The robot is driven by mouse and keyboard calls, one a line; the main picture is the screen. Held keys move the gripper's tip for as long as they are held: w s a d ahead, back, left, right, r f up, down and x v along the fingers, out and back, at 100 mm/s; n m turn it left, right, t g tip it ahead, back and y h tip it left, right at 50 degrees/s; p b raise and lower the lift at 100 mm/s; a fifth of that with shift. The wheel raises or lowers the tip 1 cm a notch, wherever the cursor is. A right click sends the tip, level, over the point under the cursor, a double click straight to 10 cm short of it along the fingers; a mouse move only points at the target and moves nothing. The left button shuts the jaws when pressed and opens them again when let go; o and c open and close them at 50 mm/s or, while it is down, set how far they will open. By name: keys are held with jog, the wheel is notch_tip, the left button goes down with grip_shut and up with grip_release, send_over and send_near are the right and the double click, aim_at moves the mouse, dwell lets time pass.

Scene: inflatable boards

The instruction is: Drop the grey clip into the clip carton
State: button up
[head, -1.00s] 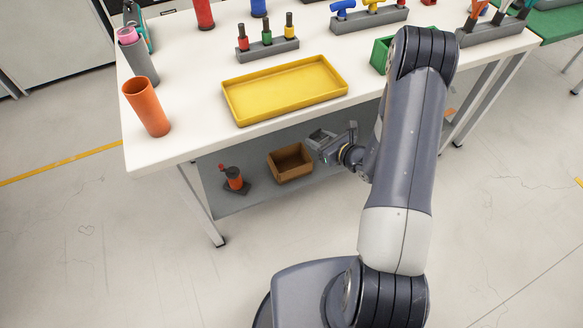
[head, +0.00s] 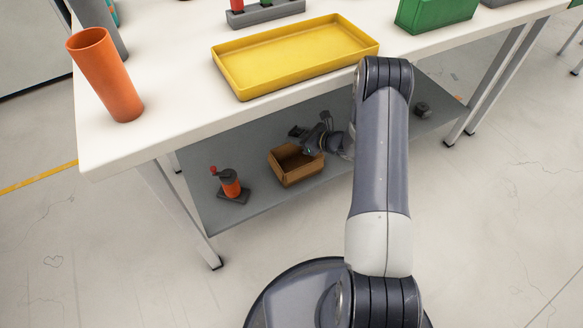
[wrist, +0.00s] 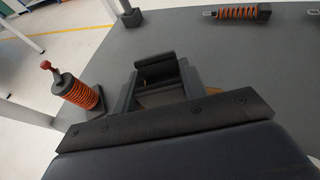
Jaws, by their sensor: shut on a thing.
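The brown open-topped clip carton (head: 298,172) sits on the grey lower shelf under the white table. My gripper (head: 308,134) is over the carton's back right part, below the tabletop. In the wrist view my gripper (wrist: 160,88) is shut on a dark grey piece, the grey clip (wrist: 155,72), which lies across between the fingers. In the head view the clip is too small and dark to tell from the fingers.
An orange pump-like item with a red knob (head: 229,184) stands left of the carton. The tabletop (head: 180,110) hangs above the shelf (head: 240,212), with a yellow tray (head: 295,55) and orange cup (head: 104,75). An orange coil (wrist: 240,12) lies farther along the shelf.

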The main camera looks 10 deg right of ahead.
jog(key=shift+w+f, duration=0.15)
jog(key=shift+f, duration=0.3)
notch_tip(320, 180, down, 6)
jog(key=b, duration=0.3)
jog(key=shift+r, duration=0.25)
jog(key=o, duration=1)
jog(key=shift+o, duration=0.2)
jog(key=p+v, duration=0.2)
jog(key=v, duration=0.8)
jog(key=shift+s+d+r, duration=0.25)
